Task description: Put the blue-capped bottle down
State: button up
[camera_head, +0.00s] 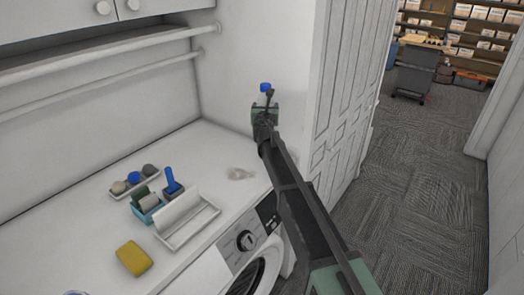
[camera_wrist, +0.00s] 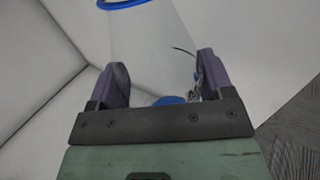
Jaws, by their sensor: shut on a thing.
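The blue-capped bottle (camera_head: 265,89) is held up in front of the white wall, above the far right end of the white counter. Its blue cap is on top and its pale body shows just below. My gripper (camera_head: 265,106) is shut on it and hides its lower part. In the wrist view my gripper's two purple fingers (camera_wrist: 163,72) stand on either side of a pale, see-through shape, which I take to be the bottle (camera_wrist: 150,45). Blue shows at the top edge and low between the fingers.
The white counter (camera_head: 85,237) holds a small tray of round things (camera_head: 135,181), a teal caddy with brushes (camera_head: 147,213), a white rack (camera_head: 187,222) and a yellow sponge (camera_head: 133,258). A small pale thing (camera_head: 239,173) lies nearer my arm. Rails and a cupboard hang above.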

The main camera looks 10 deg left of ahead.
notch_tip(320, 180, down, 11)
jog(key=b, duration=0.8)
jog(key=shift+r, duration=0.15)
jog(key=shift+r+p, duration=0.3)
jog(key=shift+c, duration=0.4)
jog(key=shift+f, duration=0.2)
jog(key=o, duration=1.2)
jog(key=shift+c, duration=0.2)
jog(key=shift+r, duration=0.1)
